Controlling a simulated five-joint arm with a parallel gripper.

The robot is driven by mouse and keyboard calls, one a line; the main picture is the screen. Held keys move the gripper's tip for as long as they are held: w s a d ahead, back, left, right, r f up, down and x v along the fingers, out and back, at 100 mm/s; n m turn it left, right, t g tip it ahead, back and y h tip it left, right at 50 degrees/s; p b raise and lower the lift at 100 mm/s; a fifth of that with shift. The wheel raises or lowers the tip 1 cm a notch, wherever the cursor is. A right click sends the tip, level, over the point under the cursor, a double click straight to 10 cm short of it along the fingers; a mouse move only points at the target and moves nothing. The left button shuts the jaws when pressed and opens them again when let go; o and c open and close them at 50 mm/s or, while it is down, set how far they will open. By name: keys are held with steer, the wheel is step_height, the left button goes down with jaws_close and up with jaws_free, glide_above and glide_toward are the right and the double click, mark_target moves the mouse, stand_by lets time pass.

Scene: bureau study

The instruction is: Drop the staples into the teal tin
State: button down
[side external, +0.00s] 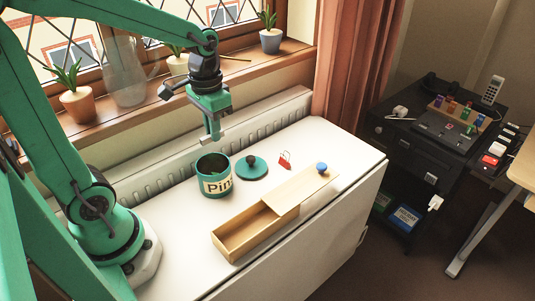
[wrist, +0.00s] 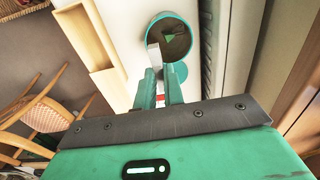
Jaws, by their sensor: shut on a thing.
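The teal tin (side external: 214,187) stands open and upright on the white top, with a cream label reading "Pin…". In the wrist view its round teal rim (wrist: 191,37) shows, with a green piece inside. My gripper (side external: 211,138) is above the tin, with a clear gap over its rim. In the wrist view my gripper (wrist: 160,78) is shut on a pale grey strip, seemingly the staples (wrist: 153,56), which sticks out past the fingertips beside the tin's opening. The jaws hide part of the strip.
The teal lid (side external: 254,173) with a black knob lies right of the tin. A wooden box (side external: 240,247) with a part-slid lid and blue knob lies in front. Potted plants (side external: 77,106) and a glass jug line the sill.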

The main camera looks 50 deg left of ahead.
steer(key=shift+f, duration=1.8)
steer(key=c, duration=1.4)
jaws_free()
steer(key=shift+c, duration=0.2)
steer(key=shift+r, duration=0.15)
steer(key=shift+r, duration=3.75)
